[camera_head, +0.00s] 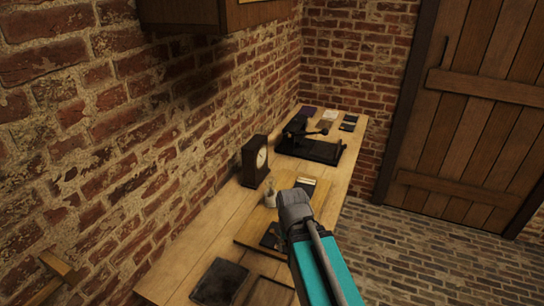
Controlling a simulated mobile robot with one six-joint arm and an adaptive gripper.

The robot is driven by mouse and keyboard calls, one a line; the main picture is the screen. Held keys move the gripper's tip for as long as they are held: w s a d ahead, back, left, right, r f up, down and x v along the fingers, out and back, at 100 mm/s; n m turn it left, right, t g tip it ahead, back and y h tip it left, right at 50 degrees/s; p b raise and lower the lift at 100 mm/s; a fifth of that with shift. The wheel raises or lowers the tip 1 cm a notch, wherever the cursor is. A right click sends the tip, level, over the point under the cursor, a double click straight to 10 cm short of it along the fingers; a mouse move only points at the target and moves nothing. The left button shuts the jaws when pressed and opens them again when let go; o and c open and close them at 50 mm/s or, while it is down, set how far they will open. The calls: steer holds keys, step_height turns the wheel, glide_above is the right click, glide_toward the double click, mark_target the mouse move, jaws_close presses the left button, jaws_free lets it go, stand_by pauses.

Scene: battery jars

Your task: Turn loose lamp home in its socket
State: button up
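I cannot make out the loose lamp or its socket for certain. A small pale upright object (270,194) stands on the bench near the clock, too small to identify. My arm, with a grey joint and a teal link, reaches over the bench from the lower right. My gripper's fingers do not show; the arm hides whatever lies beneath it.
A long wooden bench (178,268) runs along the brick wall. A dark wooden clock (255,161) stands on it. Beyond are a black apparatus (311,148) and small flat items. A dark square tray (219,283) lies at the near end. Open floor (420,255) is at right, before a wooden door (480,110).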

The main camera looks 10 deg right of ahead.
mark_target(271, 179)
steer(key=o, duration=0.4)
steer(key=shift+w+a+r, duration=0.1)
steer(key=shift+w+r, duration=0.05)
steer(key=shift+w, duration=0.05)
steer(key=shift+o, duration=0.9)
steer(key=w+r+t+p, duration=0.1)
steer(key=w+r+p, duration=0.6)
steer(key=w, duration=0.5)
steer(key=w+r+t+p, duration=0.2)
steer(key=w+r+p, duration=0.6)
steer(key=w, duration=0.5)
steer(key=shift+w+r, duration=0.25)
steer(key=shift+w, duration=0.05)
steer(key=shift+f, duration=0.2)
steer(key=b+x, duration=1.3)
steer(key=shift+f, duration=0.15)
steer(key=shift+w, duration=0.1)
